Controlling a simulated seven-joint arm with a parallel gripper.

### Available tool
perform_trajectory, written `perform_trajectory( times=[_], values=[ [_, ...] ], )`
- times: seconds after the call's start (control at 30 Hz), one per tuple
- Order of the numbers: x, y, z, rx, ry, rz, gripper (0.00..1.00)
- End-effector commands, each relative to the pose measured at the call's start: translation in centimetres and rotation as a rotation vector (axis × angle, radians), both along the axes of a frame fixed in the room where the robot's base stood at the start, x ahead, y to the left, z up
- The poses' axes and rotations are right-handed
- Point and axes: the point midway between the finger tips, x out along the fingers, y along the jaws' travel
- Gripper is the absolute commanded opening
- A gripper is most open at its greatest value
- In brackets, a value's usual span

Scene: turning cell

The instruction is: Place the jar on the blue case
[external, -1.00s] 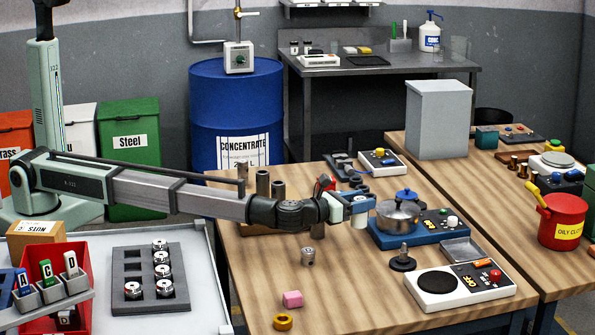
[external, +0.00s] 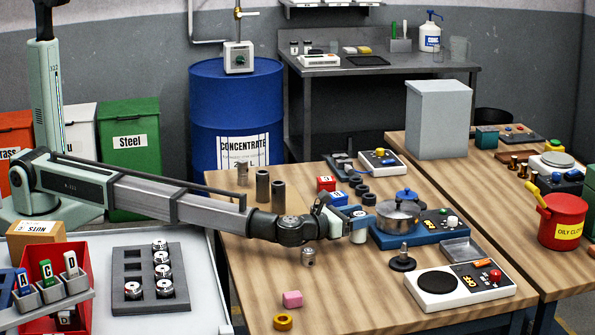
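My gripper (external: 354,216) is over the middle of the wooden table, reaching in from the left with its pale-blue fingers around a small pale jar. The jar (external: 359,236) shows below the fingers and appears held upright; its upper part is hidden by them. A small blue case (external: 334,199) with a white label lies on the table just behind my gripper, partly covered by it. A similar red case (external: 326,184) stands behind the blue one. The gap between the jar's bottom and the table is hard to judge.
A blue hotplate with a steel pot (external: 398,217) stands close to the right of my gripper. Dark rings (external: 362,190) and grey cylinders (external: 263,188) stand behind. A small metal part (external: 309,257) is in front. The front middle of the table is mostly clear.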

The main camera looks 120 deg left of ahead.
Motion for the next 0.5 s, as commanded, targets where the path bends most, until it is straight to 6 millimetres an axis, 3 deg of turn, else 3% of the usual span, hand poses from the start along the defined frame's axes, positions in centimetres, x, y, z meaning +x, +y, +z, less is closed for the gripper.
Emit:
perform_trajectory(
  times=[0.27,0.5],
  values=[
    [-0.1,-0.1,0.3,0.000,0.000,0.000,0.63],
    [-2.0,-3.1,0.3,0.000,0.000,-0.002,0.63]
  ],
)
